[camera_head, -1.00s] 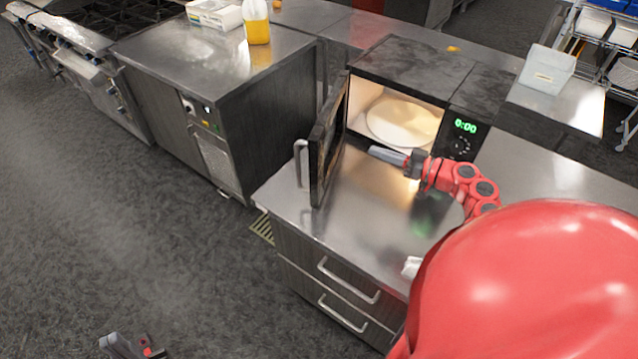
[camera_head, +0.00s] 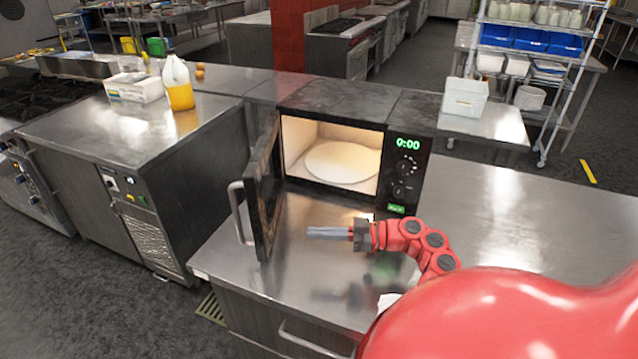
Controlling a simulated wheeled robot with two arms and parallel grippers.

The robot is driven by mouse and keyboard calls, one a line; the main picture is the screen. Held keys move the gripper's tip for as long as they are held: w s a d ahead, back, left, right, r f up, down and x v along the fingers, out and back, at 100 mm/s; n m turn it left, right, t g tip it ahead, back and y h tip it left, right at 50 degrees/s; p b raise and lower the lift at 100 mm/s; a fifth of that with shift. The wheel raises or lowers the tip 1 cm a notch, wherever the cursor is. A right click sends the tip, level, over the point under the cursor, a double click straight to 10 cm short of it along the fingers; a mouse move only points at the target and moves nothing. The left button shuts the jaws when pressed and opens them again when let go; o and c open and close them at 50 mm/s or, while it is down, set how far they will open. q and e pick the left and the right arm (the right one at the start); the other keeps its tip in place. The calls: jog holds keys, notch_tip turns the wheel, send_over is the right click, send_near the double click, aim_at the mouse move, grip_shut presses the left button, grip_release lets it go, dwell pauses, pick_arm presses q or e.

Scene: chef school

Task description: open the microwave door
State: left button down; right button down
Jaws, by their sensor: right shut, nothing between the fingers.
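The black microwave (camera_head: 340,103) stands on a steel counter, its lit inside and round white plate (camera_head: 342,162) in plain view. Its door (camera_head: 262,190) stands wide open, swung out to the left and toward me. The door's bar handle (camera_head: 238,212) is on the door's outer left side. My right gripper (camera_head: 312,232) is shut and empty, in front of the microwave opening, pointing left toward the inner side of the door, with a gap between. My left gripper is not in view.
The steel counter (camera_head: 500,230) is clear to the right of the microwave. A jug of yellow liquid (camera_head: 179,88) and a white box (camera_head: 135,88) stand on the left counter. A drawer handle (camera_head: 312,340) is below.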

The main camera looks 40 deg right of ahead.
aim_at(263, 232)
jog(key=p+x, duration=0.4)
jog(key=x, duration=0.5)
jog(key=shift+w+a+r, duration=0.15)
jog(key=shift+w+a, duration=0.05)
jog(key=shift+a, duration=0.05)
jog(key=shift+w+a, duration=0.3)
jog(key=shift+w, duration=0.1)
jog(key=shift+w+a+f, duration=0.25)
jog(key=shift+a+f, duration=0.05)
jog(key=shift+a, duration=0.1)
jog(key=w+a+m+t+h+b, duration=0.2)
jog(key=w+a, duration=0.4)
jog(key=w, duration=0.4)
jog(key=w+a+m+t+h+b, duration=0.2)
jog(key=w+a+m+h+b, duration=0.2)
jog(key=w, duration=0.6)
jog(key=shift+w+a+r+m+h+b, duration=0.15)
jog(key=shift+w+a+m+h+b, duration=0.2)
jog(key=shift+a+h+b, duration=0.95)
jog(key=shift+s+d+h+p, duration=0.1)
jog(key=shift+d+h+p, duration=0.2)
jog(key=shift+h+p, duration=0.15)
